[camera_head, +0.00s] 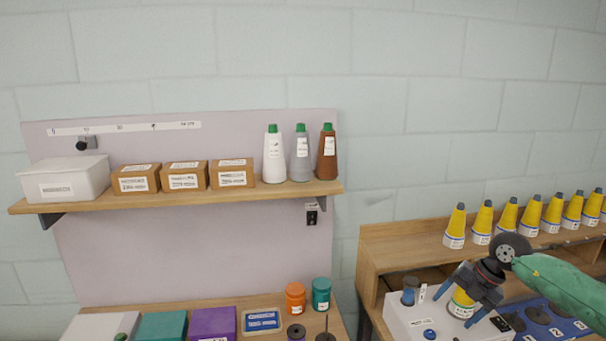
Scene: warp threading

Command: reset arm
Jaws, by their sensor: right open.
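My right gripper (455,309) is at the lower right, at the end of my green arm that comes in from the right edge. Its dark fingers are open and point down and to the left. A yellow cone with a white labelled base (461,304) shows between the fingers, on top of a white box-shaped unit (408,318). I cannot tell whether the fingers touch the cone. The gripper body hides part of it. My left gripper is not in view.
A row of several yellow cones (482,220) stands on the wooden shelf (400,240) behind my right gripper. A dark blue rod (409,291) stands on the white unit. At left, a wall shelf (230,193) holds boxes and three cones (300,158). Orange (295,298) and teal (321,294) jars stand below.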

